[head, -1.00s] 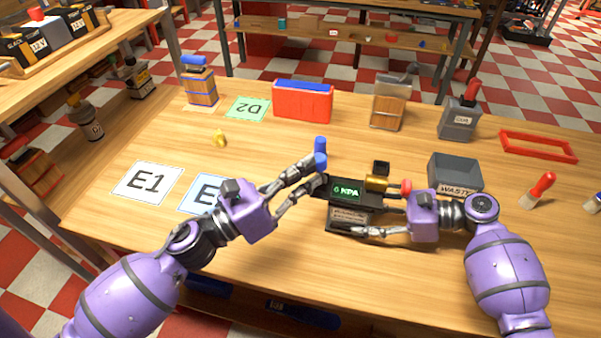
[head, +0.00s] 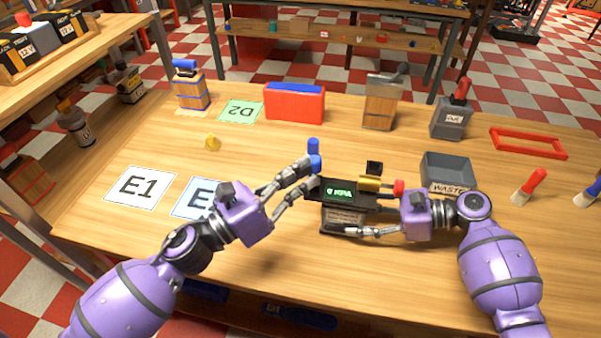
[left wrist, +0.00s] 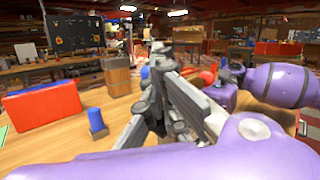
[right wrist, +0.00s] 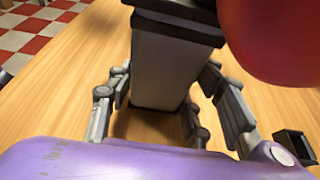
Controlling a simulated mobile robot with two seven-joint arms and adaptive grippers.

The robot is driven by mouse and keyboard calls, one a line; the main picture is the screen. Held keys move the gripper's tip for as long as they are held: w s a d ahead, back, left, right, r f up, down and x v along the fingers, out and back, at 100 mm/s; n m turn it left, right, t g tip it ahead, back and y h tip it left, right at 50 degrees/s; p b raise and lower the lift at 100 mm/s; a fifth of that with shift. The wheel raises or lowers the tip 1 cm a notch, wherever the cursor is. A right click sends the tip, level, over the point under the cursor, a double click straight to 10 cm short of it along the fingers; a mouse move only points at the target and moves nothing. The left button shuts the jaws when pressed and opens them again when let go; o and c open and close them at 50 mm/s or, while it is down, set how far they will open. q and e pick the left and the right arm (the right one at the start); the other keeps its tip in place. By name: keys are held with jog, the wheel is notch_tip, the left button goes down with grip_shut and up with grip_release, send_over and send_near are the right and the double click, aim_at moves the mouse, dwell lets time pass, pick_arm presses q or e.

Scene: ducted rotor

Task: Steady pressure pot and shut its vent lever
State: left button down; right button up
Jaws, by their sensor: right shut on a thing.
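The pressure pot is a dark box (head: 343,218) with a green-lit display (head: 340,192) reading in KPA, a brass cylinder (head: 370,184) and a red knob (head: 398,187). My right gripper (head: 366,210) is shut on the pot's body, which shows between its fingers in the right wrist view (right wrist: 170,70). A blue knob (head: 315,162), perhaps on the vent lever, is at the pot's left. My left gripper (head: 311,171) has its fingers apart, its upper fingertip at this knob. Contact is unclear. In the left wrist view the fingers hide most of the pot.
An upright blue piece (head: 313,146) stands just behind the left fingertips. A grey waste bin (head: 447,170) is right of the pot. A red box (head: 294,106), wooden tank (head: 381,108) and red frame (head: 528,143) stand farther back.

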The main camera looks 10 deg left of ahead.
pick_arm(q)
jog(key=s+a+m+g+y, duration=0.1)
jog(key=s+a+m+g, duration=0.1)
jog(key=s+a, duration=0.85)
jog(key=x, duration=1.4)
jog(key=shift+w+f, duration=0.3)
jog(key=shift+a, duration=0.15)
